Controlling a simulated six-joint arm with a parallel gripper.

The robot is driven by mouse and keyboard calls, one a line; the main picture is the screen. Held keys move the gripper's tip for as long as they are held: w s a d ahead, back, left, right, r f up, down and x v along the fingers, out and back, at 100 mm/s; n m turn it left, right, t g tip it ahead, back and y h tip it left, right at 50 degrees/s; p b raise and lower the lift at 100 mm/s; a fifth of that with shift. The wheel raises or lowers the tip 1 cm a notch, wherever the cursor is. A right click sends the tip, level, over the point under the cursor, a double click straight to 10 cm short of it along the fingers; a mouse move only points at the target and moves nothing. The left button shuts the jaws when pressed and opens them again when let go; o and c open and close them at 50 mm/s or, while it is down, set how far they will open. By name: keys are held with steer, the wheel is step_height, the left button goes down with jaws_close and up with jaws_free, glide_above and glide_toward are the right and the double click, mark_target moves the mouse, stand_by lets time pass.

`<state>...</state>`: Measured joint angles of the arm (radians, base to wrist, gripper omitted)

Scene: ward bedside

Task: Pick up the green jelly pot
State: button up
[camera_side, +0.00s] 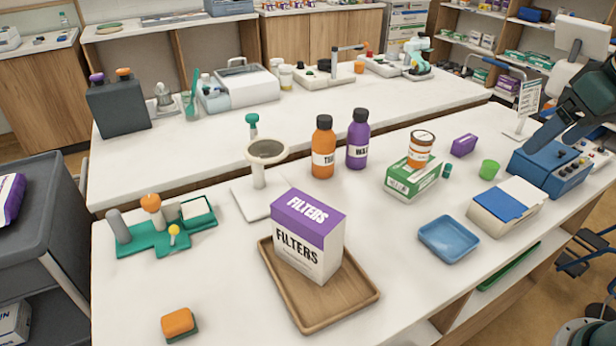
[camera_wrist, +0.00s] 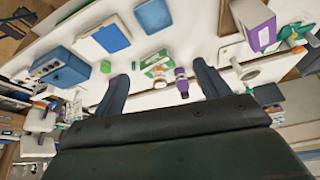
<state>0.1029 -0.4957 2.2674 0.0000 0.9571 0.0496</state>
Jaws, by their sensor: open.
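The green jelly pot (camera_side: 489,169) is a small bright green cup standing on the white counter, between the purple box and the white box with a blue top. It also shows in the wrist view (camera_wrist: 105,67), up and left of the left finger and outside the jaws. My gripper (camera_side: 556,135) is open and empty at the right, above the blue device and apart from the pot. In the wrist view both fingers of my gripper (camera_wrist: 159,69) are spread, with the green-and-white carton showing between them farther off.
Near the pot are the blue device (camera_side: 550,168), the white box with blue top (camera_side: 506,205), the purple box (camera_side: 463,145) and the green-and-white carton (camera_side: 412,180) bearing an orange jar (camera_side: 420,150). A blue tray (camera_side: 449,239) lies in front. A sign (camera_side: 528,98) stands behind.

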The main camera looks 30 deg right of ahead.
steer(key=w+d+r+m+g, duration=0.1)
steer(key=w+d+m+g, duration=0.15)
steer(key=w+d, duration=0.65)
steer(key=m+g, duration=0.2)
steer(key=m, duration=0.5)
glide_above(492, 162)
step_height(492, 162, down, 18)
steer(key=shift+r+y, duration=0.15)
steer(key=shift+y, duration=0.15)
steer(key=shift+d, duration=0.1)
steer(key=shift+f, duration=4.3)
